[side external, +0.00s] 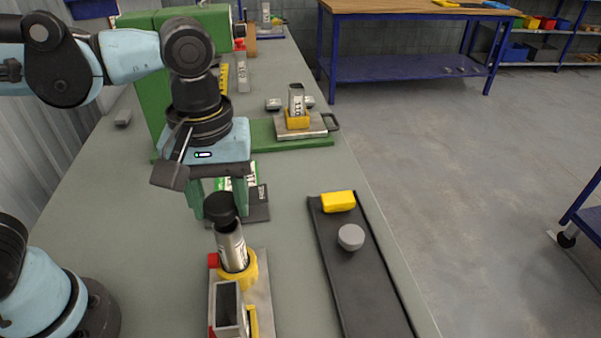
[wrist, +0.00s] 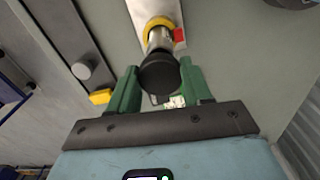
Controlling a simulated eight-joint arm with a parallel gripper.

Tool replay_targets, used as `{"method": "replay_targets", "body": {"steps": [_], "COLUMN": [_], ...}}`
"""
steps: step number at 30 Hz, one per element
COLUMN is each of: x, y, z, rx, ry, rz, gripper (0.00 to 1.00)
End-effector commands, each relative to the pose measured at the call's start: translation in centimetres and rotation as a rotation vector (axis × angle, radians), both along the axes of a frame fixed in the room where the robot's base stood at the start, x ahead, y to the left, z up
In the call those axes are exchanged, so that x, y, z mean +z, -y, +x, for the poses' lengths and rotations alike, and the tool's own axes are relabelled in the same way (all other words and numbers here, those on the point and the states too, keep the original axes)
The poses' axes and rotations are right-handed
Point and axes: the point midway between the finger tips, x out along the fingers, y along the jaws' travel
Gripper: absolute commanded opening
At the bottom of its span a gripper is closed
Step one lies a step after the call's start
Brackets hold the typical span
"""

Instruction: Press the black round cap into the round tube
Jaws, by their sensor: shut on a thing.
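The black round cap (side external: 220,207) is between the green fingers of my gripper (side external: 219,212), which is shut on it. In the wrist view the cap (wrist: 160,73) also sits between the fingertips (wrist: 159,68). The round tube (side external: 232,249) is silver and stands in a yellow collar (side external: 240,277) on a metal fixture plate. The cap is right over the tube's top end, looking slightly to the left in the side view; I cannot tell if they touch. In the wrist view the cap hides the tube's mouth, and part of the tube (wrist: 158,38) shows behind it.
A grey square tube (side external: 229,306) stands in front of the round tube, beside a red block (side external: 213,260). A dark tray (side external: 367,289) at right holds a yellow block (side external: 338,201) and a grey round cap (side external: 351,237). A green press (side external: 140,85) stands behind.

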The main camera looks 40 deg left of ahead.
Motion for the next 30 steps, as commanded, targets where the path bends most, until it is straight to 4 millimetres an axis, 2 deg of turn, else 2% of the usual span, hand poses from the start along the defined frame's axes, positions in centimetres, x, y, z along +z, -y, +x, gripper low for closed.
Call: {"method": "replay_targets", "body": {"steps": [20, 30], "x": [-0.01, -0.71], "y": [0.00, 0.03], "z": [0.00, 0.05], "rx": [0.000, 0.000], "ry": [0.000, 0.000], "rz": [0.000, 0.000], "gripper": [0.20, 0.20]}}
